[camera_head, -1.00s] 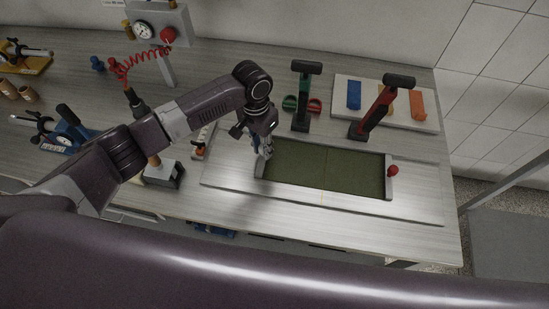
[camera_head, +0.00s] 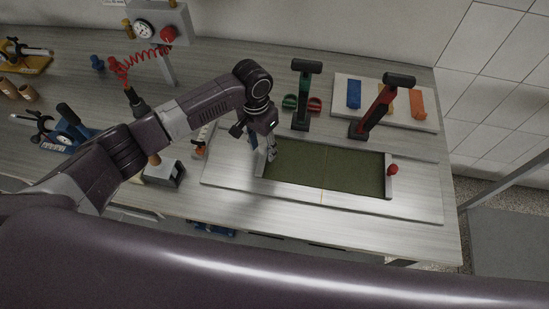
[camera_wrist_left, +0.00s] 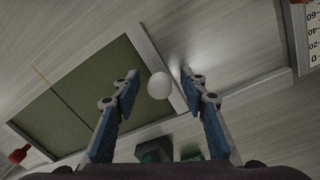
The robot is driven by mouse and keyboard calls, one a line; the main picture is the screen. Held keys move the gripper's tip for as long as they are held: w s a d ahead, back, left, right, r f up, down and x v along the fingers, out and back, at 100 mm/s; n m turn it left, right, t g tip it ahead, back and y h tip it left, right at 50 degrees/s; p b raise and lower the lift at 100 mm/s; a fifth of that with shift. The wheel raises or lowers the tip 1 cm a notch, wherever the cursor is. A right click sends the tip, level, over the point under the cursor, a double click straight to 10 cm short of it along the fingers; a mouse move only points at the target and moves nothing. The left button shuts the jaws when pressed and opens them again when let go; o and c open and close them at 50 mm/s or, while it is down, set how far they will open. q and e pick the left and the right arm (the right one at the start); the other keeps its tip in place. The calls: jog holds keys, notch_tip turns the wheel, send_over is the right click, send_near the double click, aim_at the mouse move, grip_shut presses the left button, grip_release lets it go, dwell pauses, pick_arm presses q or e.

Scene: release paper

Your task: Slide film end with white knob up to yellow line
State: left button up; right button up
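The dark green film (camera_head: 345,170) lies flat on a pale board, with a grey bar at each end. The white knob (camera_wrist_left: 160,85) stands at one end bar (camera_wrist_left: 146,44) in the left wrist view. In the head view my gripper hides this knob. The thin yellow line (camera_wrist_left: 42,76) crosses under the film around its middle; it also shows in the head view (camera_head: 322,195). My left gripper (camera_head: 270,155) is over the film's left end. Its two fingers (camera_wrist_left: 160,90) are apart, one on each side of the white knob, with visible gaps. My right gripper is out of view.
A red knob (camera_head: 393,170) is at the film's right end. A green-handled tool (camera_head: 302,95) and a red-handled tool (camera_head: 378,108) stand behind the film. The pale board (camera_head: 300,201) is clear in front of the film.

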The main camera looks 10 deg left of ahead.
pick_arm(q)
notch_tip(320, 180, up, 12)
jog(key=shift+w+a, duration=0.2)
jog(key=shift+a, duration=0.1)
